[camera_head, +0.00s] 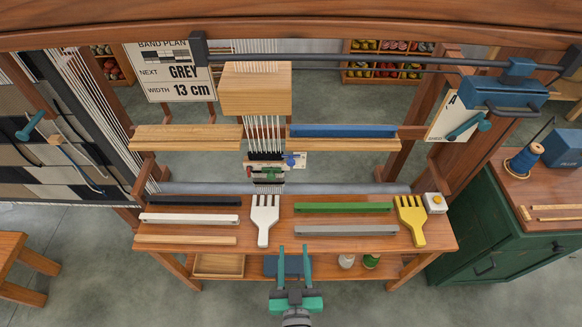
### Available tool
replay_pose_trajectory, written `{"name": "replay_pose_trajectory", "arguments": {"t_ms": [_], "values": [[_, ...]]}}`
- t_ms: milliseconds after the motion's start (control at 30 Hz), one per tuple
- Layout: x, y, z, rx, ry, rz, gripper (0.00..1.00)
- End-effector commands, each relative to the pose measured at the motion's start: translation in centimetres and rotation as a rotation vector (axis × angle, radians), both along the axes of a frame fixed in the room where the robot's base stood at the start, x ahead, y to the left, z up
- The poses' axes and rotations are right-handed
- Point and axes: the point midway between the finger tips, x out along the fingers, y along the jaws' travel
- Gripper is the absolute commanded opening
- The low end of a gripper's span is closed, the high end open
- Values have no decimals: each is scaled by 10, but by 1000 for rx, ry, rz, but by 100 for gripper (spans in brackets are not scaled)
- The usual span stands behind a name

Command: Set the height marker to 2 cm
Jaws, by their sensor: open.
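No part in view is plainly labelled as the height marker. A small white plate with a blue piece (291,161) and a green piece (268,174) sits at the bottom of the hanging threads in the loom's middle; its markings are too small to read, so I cannot tell whether it is the marker. My gripper (294,251) is at the bottom centre, fingers apart and empty. It is in front of the wooden table, well below the plate in the picture.
The loom table (330,244) holds a white fork (264,218), a yellow fork (411,219) and several coloured bars. A board (176,73) reads "NEXT GREY, WIDTH 13 cm". A dark rail (400,62) crosses above. A green cabinet (500,232) stands at right.

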Motion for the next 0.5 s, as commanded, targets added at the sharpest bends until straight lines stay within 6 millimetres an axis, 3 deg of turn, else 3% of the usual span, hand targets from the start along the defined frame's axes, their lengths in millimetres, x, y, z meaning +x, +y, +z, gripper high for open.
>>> {"name": "replay_pose_trajectory", "arguments": {"t_ms": [100, 300, 500], "values": [[49, 1, 9, 6, -35, -6, 41], [117, 4, 28, 23, -75, -24, 41], [156, 7, 44, 39, -95, -38, 41]]}}
